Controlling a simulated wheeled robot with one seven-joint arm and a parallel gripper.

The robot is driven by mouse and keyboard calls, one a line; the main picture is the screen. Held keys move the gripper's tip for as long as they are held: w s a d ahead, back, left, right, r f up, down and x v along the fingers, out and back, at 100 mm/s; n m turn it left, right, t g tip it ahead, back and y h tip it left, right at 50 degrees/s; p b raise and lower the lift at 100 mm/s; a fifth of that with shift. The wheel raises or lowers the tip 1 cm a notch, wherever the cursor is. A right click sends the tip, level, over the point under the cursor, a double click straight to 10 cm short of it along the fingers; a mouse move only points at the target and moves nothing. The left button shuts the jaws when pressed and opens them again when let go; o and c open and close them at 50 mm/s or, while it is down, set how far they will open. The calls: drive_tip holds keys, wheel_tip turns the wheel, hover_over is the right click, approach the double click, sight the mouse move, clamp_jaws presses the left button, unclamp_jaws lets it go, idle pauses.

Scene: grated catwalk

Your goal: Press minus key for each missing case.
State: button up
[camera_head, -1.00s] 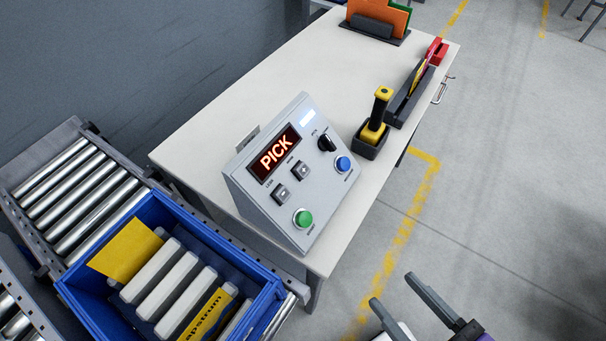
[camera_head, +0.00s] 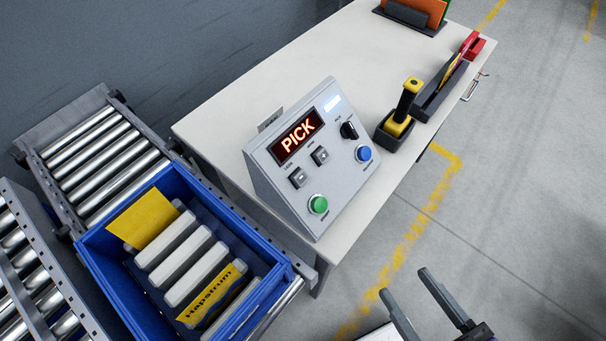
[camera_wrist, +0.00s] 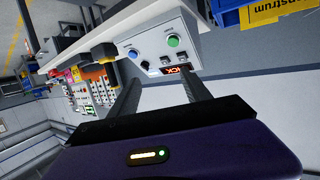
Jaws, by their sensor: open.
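A grey sloped control box (camera_head: 315,160) stands on the white table, its red display (camera_head: 297,136) reading PICK. Below the display are two square grey keys, a left one (camera_head: 298,177) and a right one (camera_head: 320,155); their labels are too small to read. The box also has a green button (camera_head: 318,204), a blue button (camera_head: 364,153) and a black knob (camera_head: 349,130). A blue crate (camera_head: 100,255) on the rollers holds several white cases, a yellow card (camera_head: 147,219) and a yellow-labelled case (camera_head: 212,292). My gripper (camera_head: 408,280) is open and empty, right of the table; the box shows beyond its fingers in the wrist view (camera_wrist: 150,40).
A scanner-like yellow and black tool (camera_head: 405,105) stands in a holder right of the box. A dark rack with a red item (camera_head: 470,46) and an orange folder stand (camera_head: 408,15) sit farther back. Roller conveyors (camera_head: 90,160) lie left. The floor at right is clear.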

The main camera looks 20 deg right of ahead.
clamp_jaws()
idle(0.3)
idle(1.6)
